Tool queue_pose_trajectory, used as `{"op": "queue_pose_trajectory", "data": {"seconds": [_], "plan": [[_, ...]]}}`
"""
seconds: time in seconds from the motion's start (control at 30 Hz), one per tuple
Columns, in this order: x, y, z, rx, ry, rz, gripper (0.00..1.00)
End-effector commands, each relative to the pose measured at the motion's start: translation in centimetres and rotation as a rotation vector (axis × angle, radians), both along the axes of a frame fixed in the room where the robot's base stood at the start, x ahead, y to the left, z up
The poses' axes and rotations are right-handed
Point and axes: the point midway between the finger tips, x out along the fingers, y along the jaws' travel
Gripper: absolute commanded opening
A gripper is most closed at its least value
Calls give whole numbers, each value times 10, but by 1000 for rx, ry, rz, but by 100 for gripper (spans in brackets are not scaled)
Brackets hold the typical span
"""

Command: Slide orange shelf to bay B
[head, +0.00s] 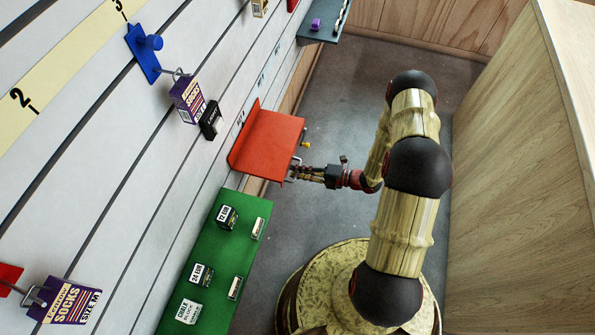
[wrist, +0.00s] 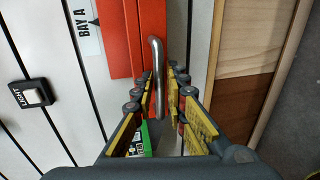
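The orange shelf (head: 268,139) is mounted on the slatted wall and looks red-orange. Its front edge carries a metal bar handle, which shows clearly in the wrist view (wrist: 157,70). The shelf also fills the top middle of the wrist view (wrist: 118,40). A "BAY A" label (wrist: 87,28) is on the wall beside it. My gripper (head: 295,173) is at the shelf's front edge. In the wrist view its fingers (wrist: 160,82) stand on both sides of the handle, with a narrow gap visible. Contact is not clear. Bay B's label is not readable.
A green shelf (head: 208,258) with several small boxes adjoins on the near side. A dark shelf (head: 322,27) with a purple item is farther along the wall. Hooks hold sock packs (head: 187,97). A wooden panel (head: 520,170) stands right of my arm. Wall between orange and dark shelves looks clear.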

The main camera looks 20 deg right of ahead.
Motion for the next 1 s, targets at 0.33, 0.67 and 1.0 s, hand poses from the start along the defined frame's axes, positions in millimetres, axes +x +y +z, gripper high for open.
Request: {"op": "queue_pose_trajectory", "data": {"seconds": [0.33,0.67,1.0], "plan": [[1,2,0,-1,-1,0,11],[1,1,0,-1,-1,0,0],[1,1,0,-1,0,0,0]]}}
